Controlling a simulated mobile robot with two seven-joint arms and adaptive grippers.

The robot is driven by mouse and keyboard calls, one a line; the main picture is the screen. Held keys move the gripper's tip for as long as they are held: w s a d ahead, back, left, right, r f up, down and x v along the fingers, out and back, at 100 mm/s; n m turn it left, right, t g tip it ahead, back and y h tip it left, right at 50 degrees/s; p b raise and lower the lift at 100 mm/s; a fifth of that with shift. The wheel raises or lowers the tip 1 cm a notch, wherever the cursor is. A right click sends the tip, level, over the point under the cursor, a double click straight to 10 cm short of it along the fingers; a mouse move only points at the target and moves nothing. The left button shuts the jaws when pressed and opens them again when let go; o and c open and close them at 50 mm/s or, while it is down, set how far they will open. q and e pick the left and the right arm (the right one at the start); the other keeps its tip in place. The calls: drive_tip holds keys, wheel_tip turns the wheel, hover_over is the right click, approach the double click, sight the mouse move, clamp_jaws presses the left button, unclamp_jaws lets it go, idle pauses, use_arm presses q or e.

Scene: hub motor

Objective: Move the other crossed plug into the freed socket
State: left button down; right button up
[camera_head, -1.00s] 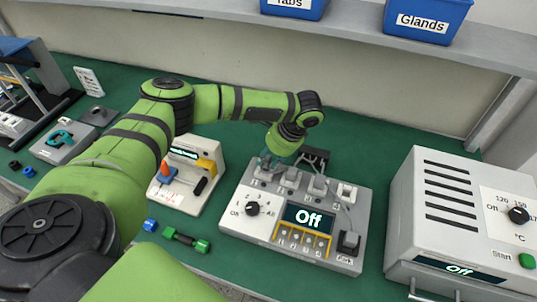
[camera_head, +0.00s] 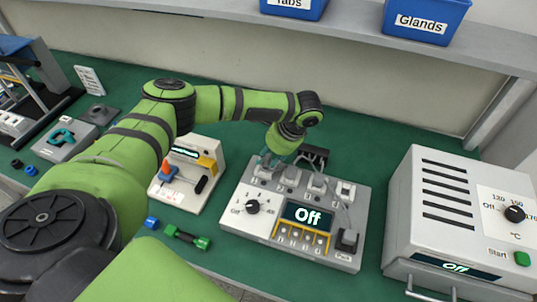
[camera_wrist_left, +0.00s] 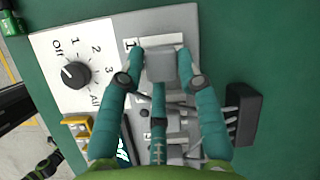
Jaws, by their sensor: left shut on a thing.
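The grey tester box (camera_head: 233,228) stands in the middle of the bench with its display reading "Off". A row of light grey plugs runs along its back edge, among them a second plug (camera_head: 291,176), a third plug (camera_head: 317,183) and a far-right plug (camera_head: 345,191). My left gripper (camera_head: 268,158) is at the left end of this row. In the left wrist view its teal fingers (camera_wrist_left: 164,62) are shut on a grey plug (camera_wrist_left: 162,66) beside the label "1". The fingers hide the plug's lower part, so its seating is unclear.
A black cable block (camera_head: 313,155) sits behind the box. A dark plug (camera_head: 348,239) is at the "Park" spot. The oven (camera_head: 440,215) stands close on the right, and a white device (camera_head: 190,180) on the left. A green-ended part (camera_head: 187,238) lies in front.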

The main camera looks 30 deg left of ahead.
use_arm(q)
drive_tip(key=shift+f+b, duration=0.35)
drive_tip(key=shift+f, duration=0.7)
idle(0.4)
drive_tip(key=c, duration=0.8)
unclamp_jaws()
drive_tip(key=shift+r, duration=0.1)
drive_tip(key=v, duration=1.1)
drive_tip(key=shift+d+r, duration=0.2)
drive_tip(key=shift+r, duration=0.15)
